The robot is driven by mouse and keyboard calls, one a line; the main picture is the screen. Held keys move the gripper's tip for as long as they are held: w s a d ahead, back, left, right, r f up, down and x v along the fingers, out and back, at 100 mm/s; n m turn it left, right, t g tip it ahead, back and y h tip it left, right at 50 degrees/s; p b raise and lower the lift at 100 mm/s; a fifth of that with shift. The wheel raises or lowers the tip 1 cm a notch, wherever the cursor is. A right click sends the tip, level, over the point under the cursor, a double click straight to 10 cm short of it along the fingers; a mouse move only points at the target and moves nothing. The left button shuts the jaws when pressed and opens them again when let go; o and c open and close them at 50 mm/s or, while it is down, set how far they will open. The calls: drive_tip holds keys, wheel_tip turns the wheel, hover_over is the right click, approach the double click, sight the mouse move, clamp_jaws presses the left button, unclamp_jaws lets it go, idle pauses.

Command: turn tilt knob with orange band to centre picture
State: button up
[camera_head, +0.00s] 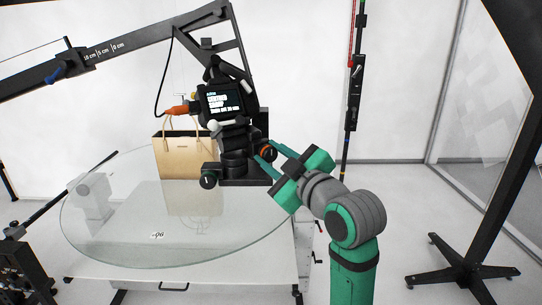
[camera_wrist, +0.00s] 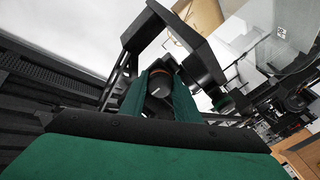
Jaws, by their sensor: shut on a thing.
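The tilt knob with the orange band (camera_head: 268,153) is a dark round knob on the right side of the camera head mount. My gripper (camera_head: 267,154) reaches in from the right and is shut on this knob, one green finger on each side. In the wrist view the knob (camera_wrist: 160,84) shows its dark end face with a pale mark, between the two fingers (camera_wrist: 160,95). A little of the orange band shows behind the end face. The camera (camera_head: 214,105) above the mount has a lit screen (camera_head: 222,102) with small text, hard to read.
A black boom (camera_head: 110,48) reaches to the camera from the left. A dark stand (camera_head: 460,270) is at the right.

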idle(0.3)
drive_tip(key=o, duration=1)
drive_tip(key=shift+o, duration=0.2)
drive_tip(key=v, duration=1.1)
drive_tip(key=shift+w, duration=0.1)
